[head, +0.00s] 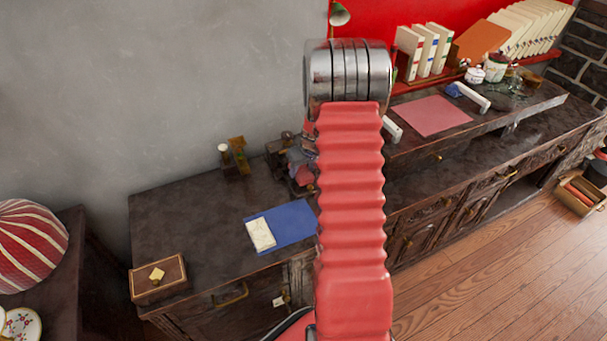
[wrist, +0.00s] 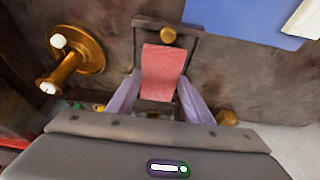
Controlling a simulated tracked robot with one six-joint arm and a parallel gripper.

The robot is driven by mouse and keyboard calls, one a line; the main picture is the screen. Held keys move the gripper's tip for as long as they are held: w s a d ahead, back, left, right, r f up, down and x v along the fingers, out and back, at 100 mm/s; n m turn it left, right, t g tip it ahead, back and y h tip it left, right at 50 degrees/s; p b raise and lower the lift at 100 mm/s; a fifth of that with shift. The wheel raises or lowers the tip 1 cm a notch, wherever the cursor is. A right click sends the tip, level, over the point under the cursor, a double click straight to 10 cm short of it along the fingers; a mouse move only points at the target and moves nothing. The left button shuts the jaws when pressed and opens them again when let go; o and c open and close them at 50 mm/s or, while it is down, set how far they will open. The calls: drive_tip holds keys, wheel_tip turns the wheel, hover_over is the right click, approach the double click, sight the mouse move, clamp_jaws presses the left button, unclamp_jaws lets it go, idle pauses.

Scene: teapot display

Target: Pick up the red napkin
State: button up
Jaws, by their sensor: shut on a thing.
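The red napkin (wrist: 162,72) shows in the wrist view as a small pinkish-red strip standing between the pale purple fingers of my gripper (wrist: 160,84). My gripper is shut on it, with a finger at each side. The lower end of the napkin is between the fingers. In the head view my red ribbed arm crosses the middle and hides part of the gripper area by the wall end of the dark sideboard (head: 180,215). I cannot make out the napkin clearly there.
A brass candlestick-like piece (wrist: 75,60) is left of the fingers in the wrist view. A blue mat (head: 290,222) with a white packet (head: 260,234) and a wooden box (head: 158,280) lie on the sideboard. A pink mat (head: 430,115) and binders (head: 425,50) are at the right.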

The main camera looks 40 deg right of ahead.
sight(302, 173)
wheel_tip(302, 173, up, 7)
idle(0.3)
idle(0.5)
